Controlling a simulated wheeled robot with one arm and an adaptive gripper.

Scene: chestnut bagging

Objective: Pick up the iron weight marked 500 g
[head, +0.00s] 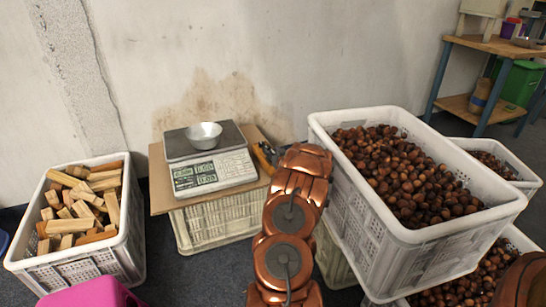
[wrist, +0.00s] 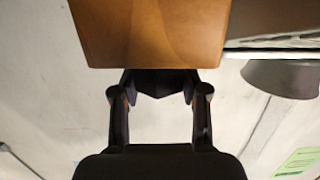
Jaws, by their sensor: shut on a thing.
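In the wrist view my gripper (wrist: 160,84) has its black fingers closed on a dark, faceted thing (wrist: 160,91) that looks like the iron weight. No 500 g marking shows. A brown, flat-edged surface (wrist: 150,35) fills the top of that view and covers the area just past the fingertips; I cannot tell what it is. In the head view my copper arm hides most of the gripper. A small black and orange piece shows left of the arm, at the right side of the scale (head: 213,173). No weight can be made out there.
The scale carries a metal bowl (head: 204,135) and stands on a brown board (head: 158,180) over a crate. A crate of wood blocks (head: 127,245) is at left. A large crate of chestnuts (head: 455,232) stands close to my arm's right. A workbench (head: 490,44) is at the back right.

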